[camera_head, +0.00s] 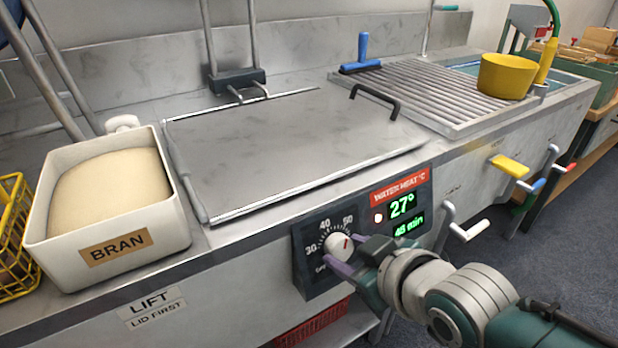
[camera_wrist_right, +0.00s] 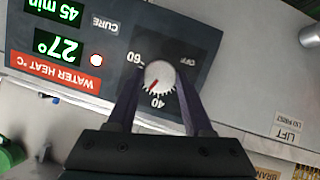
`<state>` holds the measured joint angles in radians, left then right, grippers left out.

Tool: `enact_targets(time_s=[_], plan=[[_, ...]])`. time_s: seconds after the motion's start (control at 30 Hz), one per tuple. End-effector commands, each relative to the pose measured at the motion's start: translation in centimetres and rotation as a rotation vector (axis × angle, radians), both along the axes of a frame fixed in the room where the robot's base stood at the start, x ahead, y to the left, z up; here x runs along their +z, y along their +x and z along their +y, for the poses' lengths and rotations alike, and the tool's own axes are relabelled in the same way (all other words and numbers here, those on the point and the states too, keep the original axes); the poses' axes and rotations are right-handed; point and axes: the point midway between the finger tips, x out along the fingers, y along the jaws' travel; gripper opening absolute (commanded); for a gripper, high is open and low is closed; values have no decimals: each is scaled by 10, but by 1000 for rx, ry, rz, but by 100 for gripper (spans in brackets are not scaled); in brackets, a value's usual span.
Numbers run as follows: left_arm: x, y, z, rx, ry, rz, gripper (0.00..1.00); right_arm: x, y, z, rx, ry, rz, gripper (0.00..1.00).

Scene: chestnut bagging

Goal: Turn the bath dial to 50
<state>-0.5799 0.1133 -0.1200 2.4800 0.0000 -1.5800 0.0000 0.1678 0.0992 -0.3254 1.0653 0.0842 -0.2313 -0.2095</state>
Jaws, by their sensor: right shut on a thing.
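The bath dial (camera_head: 338,247) is a round white knob with a red mark, set in a dark panel (camera_head: 301,262) on the bath's front. It also shows in the right wrist view (camera_wrist_right: 158,74). The red mark points between 40 and 60, near 50; I cannot tell the exact reading. My right gripper (camera_head: 346,257) is shut on the dial, one finger at each side, as the right wrist view shows (camera_wrist_right: 159,98). The green display (camera_head: 402,205) above right of the dial reads 27°, under a red WATER HEAT °C label (camera_head: 400,187). My left gripper is not in view.
A metal lid (camera_head: 290,150) covers the bath above the panel. A BRAN tub (camera_head: 185,225) stands at left beside a yellow basket (camera_head: 12,240). White (camera_head: 468,231) and yellow (camera_head: 510,166) levers stick out right of the panel. A yellow pot (camera_head: 506,76) stands on the ribbed drainer.

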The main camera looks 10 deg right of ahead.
Motion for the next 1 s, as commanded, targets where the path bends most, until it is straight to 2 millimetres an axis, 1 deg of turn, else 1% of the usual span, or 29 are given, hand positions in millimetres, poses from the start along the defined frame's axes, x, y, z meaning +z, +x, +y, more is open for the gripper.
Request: enact_targets(time_s=[0.2,0.5,0.73,1.0], plan=[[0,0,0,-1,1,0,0,0,1,-2,-52,155,54,0],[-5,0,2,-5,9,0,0,0,1,-2,-102,302,107,0],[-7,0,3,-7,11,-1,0,0,1,-2,-120,351,125,0],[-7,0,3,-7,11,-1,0,0,1,-2,-122,361,130,0]])
